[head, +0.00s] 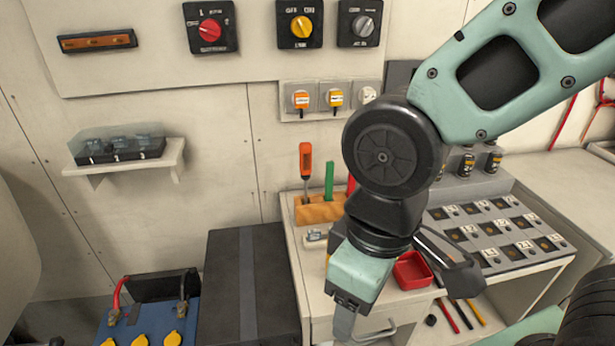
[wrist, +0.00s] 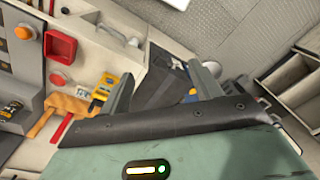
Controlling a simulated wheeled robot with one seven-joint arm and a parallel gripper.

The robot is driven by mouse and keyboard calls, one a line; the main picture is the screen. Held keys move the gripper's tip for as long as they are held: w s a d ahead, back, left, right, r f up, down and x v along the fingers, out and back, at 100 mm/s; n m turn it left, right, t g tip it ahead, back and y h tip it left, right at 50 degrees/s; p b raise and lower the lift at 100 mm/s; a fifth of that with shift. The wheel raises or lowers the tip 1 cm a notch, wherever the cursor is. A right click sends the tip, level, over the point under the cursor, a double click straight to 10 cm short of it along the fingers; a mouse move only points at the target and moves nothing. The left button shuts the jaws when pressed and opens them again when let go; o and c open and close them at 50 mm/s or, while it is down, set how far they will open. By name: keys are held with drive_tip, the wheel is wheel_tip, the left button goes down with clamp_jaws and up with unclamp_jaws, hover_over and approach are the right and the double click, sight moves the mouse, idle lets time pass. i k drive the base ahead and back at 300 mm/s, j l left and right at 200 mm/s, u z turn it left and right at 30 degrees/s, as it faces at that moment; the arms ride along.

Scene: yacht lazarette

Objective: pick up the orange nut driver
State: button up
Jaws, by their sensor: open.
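The orange nut driver (head: 306,160) stands upright in a wooden block (head: 318,210) on the white bench, its orange handle up and its shaft going down into the block. A green-handled tool (head: 329,180) and a partly hidden red one (head: 350,185) stand to its right. My gripper hangs to the right of and in front of the block, apart from the nut driver. In the wrist view my gripper (wrist: 162,88) is open, its two fingers wide apart with nothing held. An orange-brown block (wrist: 62,108) lies left of the fingers; I cannot make out the nut driver there.
A red tray (head: 411,270) and a numbered panel (head: 500,235) are on the bench, right of my gripper. A dark case (head: 235,285) stands left of the bench, with a blue battery (head: 150,318) farther left. A small shelf (head: 125,160) juts from the wall.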

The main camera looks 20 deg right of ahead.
sight(305, 147)
drive_tip(key=z, duration=0.45)
drive_tip(key=l+z, duration=0.1)
drive_tip(key=z, duration=0.3)
drive_tip(key=i+z, duration=0.1)
drive_tip(key=z, duration=0.35)
drive_tip(key=l+z, duration=0.1)
drive_tip(key=z, duration=0.3)
drive_tip(key=u, duration=1.85)
drive_tip(key=i+j+z, duration=0.1)
drive_tip(key=j, duration=0.2)
drive_tip(key=i+j+z, duration=0.1)
drive_tip(key=j, duration=0.25)
drive_tip(key=i+j, duration=0.15)
drive_tip(key=j, duration=0.2)
drive_tip(key=i+j+z, duration=0.15)
drive_tip(key=j, duration=0.15)
